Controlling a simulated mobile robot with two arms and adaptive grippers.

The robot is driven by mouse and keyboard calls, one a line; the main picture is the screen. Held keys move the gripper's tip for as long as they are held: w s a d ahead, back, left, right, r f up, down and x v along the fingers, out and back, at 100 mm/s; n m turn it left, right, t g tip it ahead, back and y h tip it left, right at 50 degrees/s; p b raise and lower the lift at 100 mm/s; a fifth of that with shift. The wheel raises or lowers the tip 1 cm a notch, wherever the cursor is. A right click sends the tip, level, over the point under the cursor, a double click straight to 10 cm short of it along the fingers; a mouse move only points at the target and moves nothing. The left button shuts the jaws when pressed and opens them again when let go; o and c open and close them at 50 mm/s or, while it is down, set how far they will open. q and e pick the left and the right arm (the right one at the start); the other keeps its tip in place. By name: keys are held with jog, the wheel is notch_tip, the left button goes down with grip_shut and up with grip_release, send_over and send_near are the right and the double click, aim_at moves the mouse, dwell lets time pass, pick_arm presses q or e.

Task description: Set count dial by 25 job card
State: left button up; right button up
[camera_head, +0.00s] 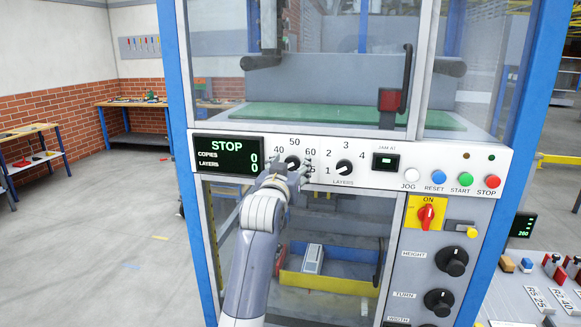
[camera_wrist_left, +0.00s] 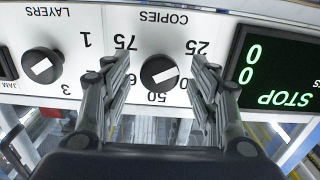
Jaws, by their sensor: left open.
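The count dial (camera_head: 292,162), a black knob with a white pointer bar, is on the white panel. In the left wrist view, upside down, the dial (camera_wrist_left: 158,72) has 25, 50 and 75 around it under COPIES; its bar is slanted. My left gripper (camera_head: 287,172) is in front of it. In the wrist view my open fingers (camera_wrist_left: 160,64) stand either side of the knob; I cannot tell whether they touch it. The display (camera_head: 229,155) reads STOP, copies 0, layers 0. I cannot make out a job card for certain. My right gripper is not in view.
The layers dial (camera_head: 344,167) is right of the count dial. Jog, reset, green start (camera_head: 460,180) and red stop (camera_head: 493,181) buttons follow. A yellow-and-blue tray (camera_head: 328,283) lies behind the lower glass.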

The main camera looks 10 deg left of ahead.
pick_arm(q)
jog(key=shift+s, duration=0.1)
jog(key=s, duration=1.2)
jog(key=shift+w+f, duration=0.15)
